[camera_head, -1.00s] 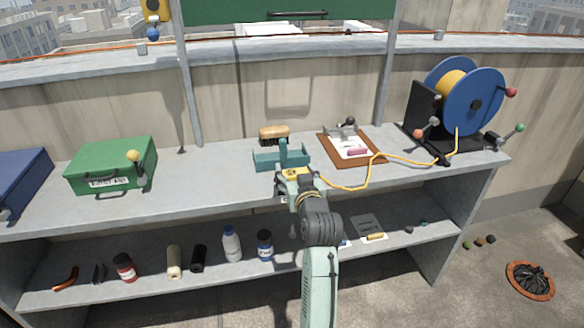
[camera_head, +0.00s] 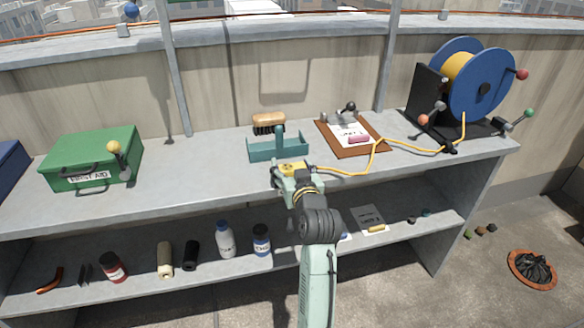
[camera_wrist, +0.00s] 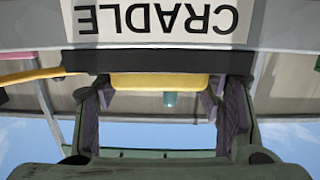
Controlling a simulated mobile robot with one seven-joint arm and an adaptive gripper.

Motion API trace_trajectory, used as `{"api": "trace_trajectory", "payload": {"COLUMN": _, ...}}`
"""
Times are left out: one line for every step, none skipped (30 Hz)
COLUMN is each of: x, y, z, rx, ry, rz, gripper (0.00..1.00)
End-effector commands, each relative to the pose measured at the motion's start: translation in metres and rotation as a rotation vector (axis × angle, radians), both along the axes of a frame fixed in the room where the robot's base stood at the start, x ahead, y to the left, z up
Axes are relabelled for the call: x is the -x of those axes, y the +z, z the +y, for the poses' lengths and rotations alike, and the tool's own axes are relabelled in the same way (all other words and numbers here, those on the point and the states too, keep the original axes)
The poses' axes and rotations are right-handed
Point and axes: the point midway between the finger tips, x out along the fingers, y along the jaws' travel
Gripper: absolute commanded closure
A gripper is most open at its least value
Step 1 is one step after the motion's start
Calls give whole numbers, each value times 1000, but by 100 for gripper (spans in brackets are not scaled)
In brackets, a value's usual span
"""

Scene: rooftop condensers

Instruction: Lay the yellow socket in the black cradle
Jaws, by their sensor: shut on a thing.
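The yellow socket (camera_head: 293,169) is between the fingers of my gripper (camera_head: 288,178) at the front edge of the bench, with its yellow cable running right. In the wrist view, which is upside down, my gripper (camera_wrist: 160,98) has a finger on each side of the socket (camera_wrist: 160,81). The black cradle (camera_wrist: 110,61) shows there as a dark bar against the socket, above a "CRADLE" label on the bench edge. The bar hides part of the socket. I cannot tell whether the socket rests in the cradle. In the head view my gripper hides the cradle.
A teal caddy (camera_head: 262,151) and a brush (camera_head: 268,122) stand just behind my gripper. A clipboard (camera_head: 372,143) lies to the right, and the blue cable reel (camera_head: 485,90) beyond it. A green first aid box (camera_head: 75,155) is at left. The bench between is clear.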

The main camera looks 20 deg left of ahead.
Motion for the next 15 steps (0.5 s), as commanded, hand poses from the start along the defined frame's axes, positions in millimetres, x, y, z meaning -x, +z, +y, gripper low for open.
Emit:
{"api": "trace_trajectory", "payload": {"x": 0, "y": -2, "z": 0, "rx": 0, "ry": 0, "rz": 0, "gripper": 37}}
{"api": "trace_trajectory", "payload": {"x": 0, "y": -1, "z": 0, "rx": 1, "ry": 0, "rz": 1, "gripper": 35}}
{"api": "trace_trajectory", "payload": {"x": 0, "y": -1, "z": 0, "rx": 1, "ry": 0, "rz": 1, "gripper": 32}}
{"api": "trace_trajectory", "payload": {"x": 0, "y": -1, "z": 0, "rx": 1, "ry": 0, "rz": 1, "gripper": 30}}
{"api": "trace_trajectory", "payload": {"x": 0, "y": -1, "z": 0, "rx": 1, "ry": 0, "rz": 1, "gripper": 28}}
{"api": "trace_trajectory", "payload": {"x": 0, "y": -1, "z": 0, "rx": 1, "ry": 0, "rz": 1, "gripper": 26}}
{"api": "trace_trajectory", "payload": {"x": 0, "y": -1, "z": 0, "rx": 1, "ry": 0, "rz": 1, "gripper": 24}}
{"api": "trace_trajectory", "payload": {"x": 0, "y": -1, "z": 0, "rx": 1, "ry": 0, "rz": 1, "gripper": 21}}
{"api": "trace_trajectory", "payload": {"x": 0, "y": -1, "z": 0, "rx": 1, "ry": 0, "rz": 1, "gripper": 19}}
{"api": "trace_trajectory", "payload": {"x": 0, "y": -1, "z": 0, "rx": 1, "ry": 0, "rz": 1, "gripper": 18}}
{"api": "trace_trajectory", "payload": {"x": 0, "y": -1, "z": 0, "rx": 1, "ry": 0, "rz": 1, "gripper": 18}}
{"api": "trace_trajectory", "payload": {"x": 0, "y": -1, "z": 0, "rx": 1, "ry": 0, "rz": 1, "gripper": 18}}
{"api": "trace_trajectory", "payload": {"x": 0, "y": -1, "z": 0, "rx": 1, "ry": 0, "rz": 1, "gripper": 18}}
{"api": "trace_trajectory", "payload": {"x": 0, "y": -1, "z": 0, "rx": 1, "ry": 0, "rz": 1, "gripper": 18}}
{"api": "trace_trajectory", "payload": {"x": 0, "y": -1, "z": 0, "rx": 1, "ry": 0, "rz": 1, "gripper": 18}}
